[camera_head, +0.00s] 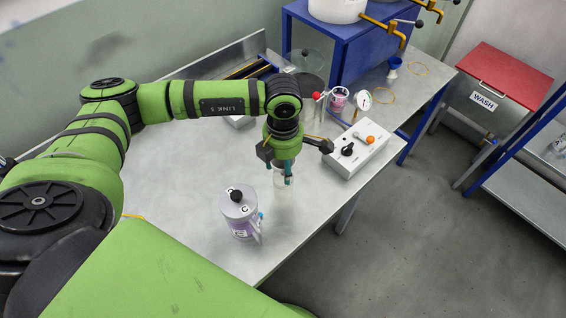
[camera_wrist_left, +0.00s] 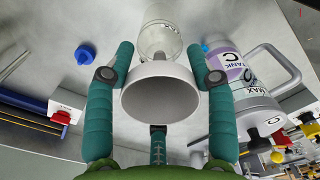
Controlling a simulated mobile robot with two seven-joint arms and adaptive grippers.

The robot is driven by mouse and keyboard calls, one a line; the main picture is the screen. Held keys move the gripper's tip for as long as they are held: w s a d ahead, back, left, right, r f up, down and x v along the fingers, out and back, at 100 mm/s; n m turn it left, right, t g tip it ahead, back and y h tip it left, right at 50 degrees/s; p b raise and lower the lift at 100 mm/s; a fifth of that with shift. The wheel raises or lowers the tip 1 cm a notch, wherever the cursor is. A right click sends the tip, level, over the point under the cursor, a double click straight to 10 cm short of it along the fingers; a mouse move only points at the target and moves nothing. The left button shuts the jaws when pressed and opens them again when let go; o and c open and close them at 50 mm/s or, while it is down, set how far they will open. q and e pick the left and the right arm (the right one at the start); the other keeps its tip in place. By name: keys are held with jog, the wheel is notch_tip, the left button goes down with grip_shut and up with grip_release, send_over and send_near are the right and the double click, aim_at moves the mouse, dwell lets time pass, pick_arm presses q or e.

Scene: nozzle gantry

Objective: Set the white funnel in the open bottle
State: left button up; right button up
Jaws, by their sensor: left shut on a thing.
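The white funnel (camera_wrist_left: 160,95) is between the fingers of my left gripper (camera_wrist_left: 160,77) in the left wrist view, its wide mouth facing the camera. The gripper is shut on it. The clear open bottle (camera_wrist_left: 158,38) stands on the table just beyond the funnel. In the head view my left gripper (camera_head: 284,172) points down over the bottle (camera_head: 284,192), and the fingers mostly hide the funnel. My right gripper is not in view.
A lidded jug marked C (camera_head: 240,212) stands close to the bottle; it also shows in the left wrist view (camera_wrist_left: 240,75). A blue cap (camera_wrist_left: 86,54) lies on the table. A white control box (camera_head: 356,150) sits right of the gripper. The table's front edge is near the bottle.

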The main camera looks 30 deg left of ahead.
pick_arm(q)
jog(key=shift+f, duration=0.25)
jog(key=shift+r, duration=0.2)
jog(key=shift+r, duration=0.7)
dwell(0.8)
jog(key=shift+f+b, duration=0.85)
jog(key=shift+b, duration=0.1)
jog(key=shift+r, duration=0.3)
jog(key=shift+r+p, duration=0.35)
jog(key=shift+r, duration=0.05)
jog(key=shift+r, duration=0.15)
